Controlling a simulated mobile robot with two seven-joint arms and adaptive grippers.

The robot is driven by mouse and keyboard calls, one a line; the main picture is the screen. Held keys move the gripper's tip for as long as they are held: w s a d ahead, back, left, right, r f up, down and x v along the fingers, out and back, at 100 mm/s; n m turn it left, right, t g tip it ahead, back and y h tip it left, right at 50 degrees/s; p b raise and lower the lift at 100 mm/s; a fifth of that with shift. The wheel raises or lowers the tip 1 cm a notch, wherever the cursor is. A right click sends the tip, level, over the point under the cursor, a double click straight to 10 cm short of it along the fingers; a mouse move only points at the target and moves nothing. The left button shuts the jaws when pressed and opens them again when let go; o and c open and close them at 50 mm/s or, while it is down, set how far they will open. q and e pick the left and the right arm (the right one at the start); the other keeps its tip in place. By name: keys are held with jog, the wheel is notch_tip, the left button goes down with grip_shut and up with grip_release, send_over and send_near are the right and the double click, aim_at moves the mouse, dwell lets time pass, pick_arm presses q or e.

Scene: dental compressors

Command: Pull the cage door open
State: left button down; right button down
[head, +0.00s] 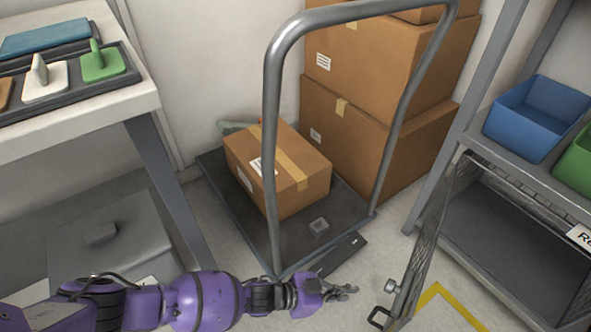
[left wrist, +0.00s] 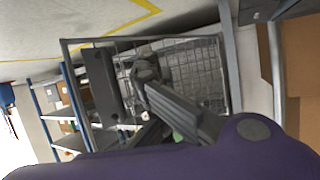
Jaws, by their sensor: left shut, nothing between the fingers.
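The cage door (head: 432,240) is a grey wire-mesh panel in a metal frame at the right of the head view. It shows nearly edge-on and stands out at an angle from the shelf unit. A small silver knob (head: 391,286) and a black loop handle (head: 378,318) are at its near edge. My left gripper (head: 352,290) is just left of the knob, shut and empty, apparently apart from it. In the left wrist view, the gripper's dark fingers (left wrist: 160,128) lie in front of the mesh door (left wrist: 205,62). My right gripper is out of view.
A platform trolley (head: 230,205) with a tall rail holds a carton (head: 285,180); stacked cartons (head: 375,100) stand behind. A shelf (head: 490,150) at the right carries a blue bin (head: 537,115) and a green bin (head: 580,160). A white table (head: 140,95) stands left.

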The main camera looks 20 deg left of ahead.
pick_arm(q)
jog(key=c, duration=2.5)
grip_release()
jog(key=shift+w+d+r, duration=0.1)
jog(key=shift+w+r, duration=0.15)
jog(key=shift+w, duration=0.05)
jog(key=o, duration=0.4)
jog(key=v, duration=1.2)
jog(key=shift+s+f, duration=0.2)
jog(key=shift+s, duration=0.05)
